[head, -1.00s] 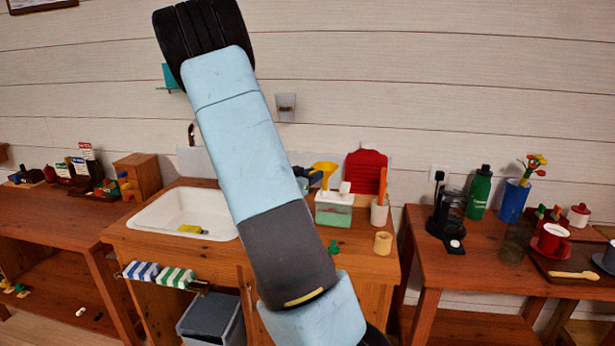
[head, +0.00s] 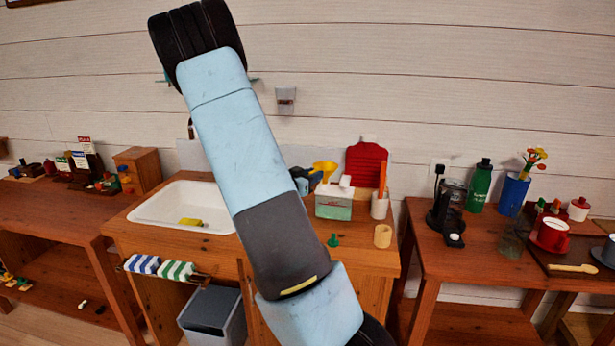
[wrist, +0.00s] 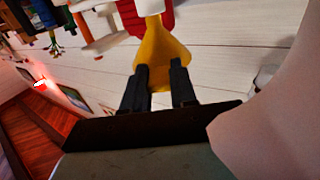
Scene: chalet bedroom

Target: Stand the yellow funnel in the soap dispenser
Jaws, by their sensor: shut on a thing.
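The yellow funnel (head: 325,167) is held above the left part of a green-and-white box (head: 333,205), which looks like the soap dispenser, on the wooden counter. A white block stands on the right part of its top. My gripper (head: 311,178) is left of the funnel in the head view, partly hidden by my arm. In the wrist view both dark fingers (wrist: 160,78) are shut on the yellow funnel (wrist: 160,48), its narrow end toward the picture's top. I cannot tell whether the spout touches the box.
A white cup (head: 379,207) with an orange-handled tool stands right of the box, with a red item (head: 365,164) behind. A tan cylinder (head: 383,236) and small green piece (head: 333,240) are in front. The white sink (head: 150,212) is to the left.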

